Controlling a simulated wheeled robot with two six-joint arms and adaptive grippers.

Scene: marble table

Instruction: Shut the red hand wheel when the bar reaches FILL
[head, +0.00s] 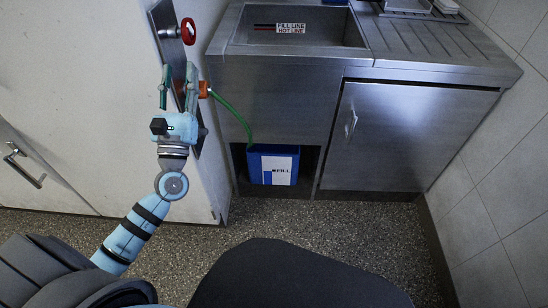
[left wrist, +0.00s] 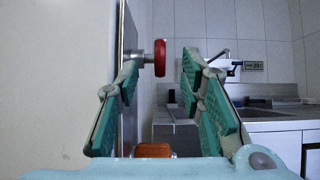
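The red hand wheel (head: 188,31) sits on a metal plate on the side of the white cabinet. It also shows in the left wrist view (left wrist: 160,58), beyond and between the fingertips. My left gripper (head: 178,72) is open and empty, below the wheel and apart from it. A blue container (head: 258,165) stands in the opening under the sink, with a white label (head: 283,164) reading FILL. A blue bar shows low on the label; its top seems near the FILL mark, but it is too small to tell exactly. My right gripper is not in view.
An orange fitting (head: 204,89) beside my left gripper joins a green hose (head: 232,112) running down to the container. A steel cupboard door (head: 375,135) is shut. The floor ahead is clear.

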